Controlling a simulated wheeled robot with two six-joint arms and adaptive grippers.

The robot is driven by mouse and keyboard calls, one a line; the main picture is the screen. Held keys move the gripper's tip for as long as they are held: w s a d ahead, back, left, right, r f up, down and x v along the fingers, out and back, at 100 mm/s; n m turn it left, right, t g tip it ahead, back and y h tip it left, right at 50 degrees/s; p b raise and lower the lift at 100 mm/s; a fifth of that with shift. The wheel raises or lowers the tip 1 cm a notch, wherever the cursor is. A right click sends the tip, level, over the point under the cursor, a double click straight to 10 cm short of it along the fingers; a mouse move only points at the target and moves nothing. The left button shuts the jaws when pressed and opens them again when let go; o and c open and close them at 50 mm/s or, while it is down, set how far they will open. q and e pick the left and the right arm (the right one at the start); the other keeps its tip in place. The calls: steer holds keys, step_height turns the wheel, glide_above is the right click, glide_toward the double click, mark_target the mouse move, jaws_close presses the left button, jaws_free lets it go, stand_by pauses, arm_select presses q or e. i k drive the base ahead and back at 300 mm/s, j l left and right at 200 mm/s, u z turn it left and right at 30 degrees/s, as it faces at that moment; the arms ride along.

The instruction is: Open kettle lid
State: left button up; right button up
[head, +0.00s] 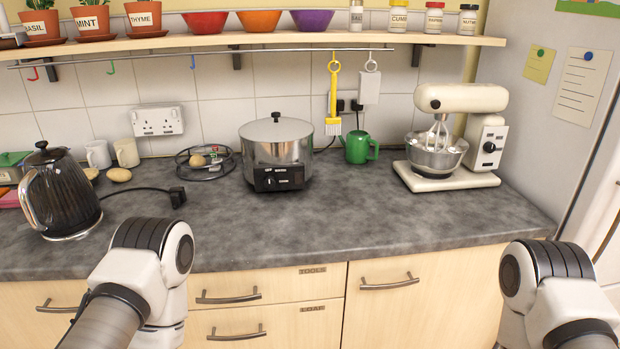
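A black ribbed kettle (62,198) stands upright at the far left of the counter. Its handle is on its left side. Its lid (43,154) has a small round knob on top and sits shut on the kettle. My two arms come in at the lower left and lower right, in front of the counter. Neither gripper is in view; only arm links show. Nothing of mine touches the kettle.
On the dark counter (300,222) stand a silver cooker (276,150), a green watering can (359,147), a stand mixer (452,135) and two mugs (126,152). A black plug and cord (177,196) lie right of the kettle. The front middle is clear.

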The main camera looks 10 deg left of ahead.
mark_target(45, 155)
steer(key=u, duration=1.5)
